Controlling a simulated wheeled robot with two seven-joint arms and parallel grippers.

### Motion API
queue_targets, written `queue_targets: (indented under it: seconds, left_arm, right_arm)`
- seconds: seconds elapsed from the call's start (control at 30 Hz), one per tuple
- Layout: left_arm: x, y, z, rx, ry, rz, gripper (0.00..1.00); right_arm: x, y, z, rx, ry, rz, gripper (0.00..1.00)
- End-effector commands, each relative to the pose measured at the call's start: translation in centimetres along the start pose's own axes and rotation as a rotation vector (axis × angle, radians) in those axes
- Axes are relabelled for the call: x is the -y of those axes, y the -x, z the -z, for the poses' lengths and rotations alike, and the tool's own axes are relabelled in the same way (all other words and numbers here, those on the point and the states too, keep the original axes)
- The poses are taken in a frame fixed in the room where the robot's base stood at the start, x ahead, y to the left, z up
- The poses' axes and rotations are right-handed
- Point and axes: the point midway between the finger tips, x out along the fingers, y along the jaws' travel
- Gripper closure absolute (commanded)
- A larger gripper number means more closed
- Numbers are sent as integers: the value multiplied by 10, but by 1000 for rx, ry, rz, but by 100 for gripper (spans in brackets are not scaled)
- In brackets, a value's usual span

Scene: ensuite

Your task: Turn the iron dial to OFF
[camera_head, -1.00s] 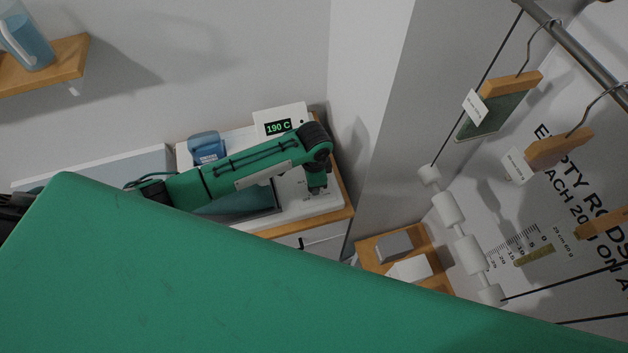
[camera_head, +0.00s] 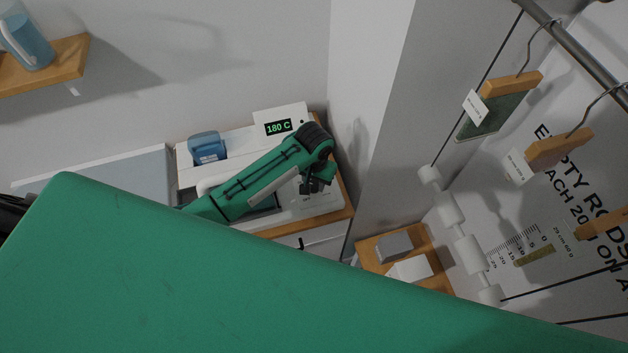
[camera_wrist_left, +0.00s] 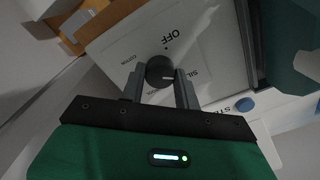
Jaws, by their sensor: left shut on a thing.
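The dark round dial (camera_wrist_left: 160,72) sits on a white panel (camera_wrist_left: 115,52) in the wrist view. OFF is printed above it, SILK to its right and COTTON to its left. A pale mark shows on the dial's right side. My left gripper (camera_wrist_left: 160,82) is shut on the dial, one finger on each side. In the head view my left gripper (camera_head: 317,184) reaches down to the white unit, and the arm hides the dial there. The display (camera_head: 278,127) behind it reads 180 C. My right gripper is not in view.
A blue object (camera_head: 207,147) stands left of the arm on the unit. A blue button (camera_wrist_left: 244,104) lies right of the dial. A wooden shelf with grey and white blocks (camera_head: 395,247) is right of the unit. Hanging cards (camera_head: 492,115) and a rail are further right.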

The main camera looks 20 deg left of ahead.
Motion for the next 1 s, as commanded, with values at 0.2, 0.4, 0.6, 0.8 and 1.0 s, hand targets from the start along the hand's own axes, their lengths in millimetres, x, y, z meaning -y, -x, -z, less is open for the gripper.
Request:
queue_targets:
  seconds: [0.2,0.4,0.6,0.8,1.0]
  left_arm:
    - [-1,0,0,0,205,-2,91]
    - [-1,0,0,1,396,-2,91]
    - [-1,0,0,0,586,-2,91]
    - [-1,0,0,2,775,-2,91]
    - [-1,0,0,2,963,-2,91]
  right_arm:
    - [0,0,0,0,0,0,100]
    - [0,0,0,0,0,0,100]
    - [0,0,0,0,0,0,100]
    - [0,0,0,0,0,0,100]
    - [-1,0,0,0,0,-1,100]
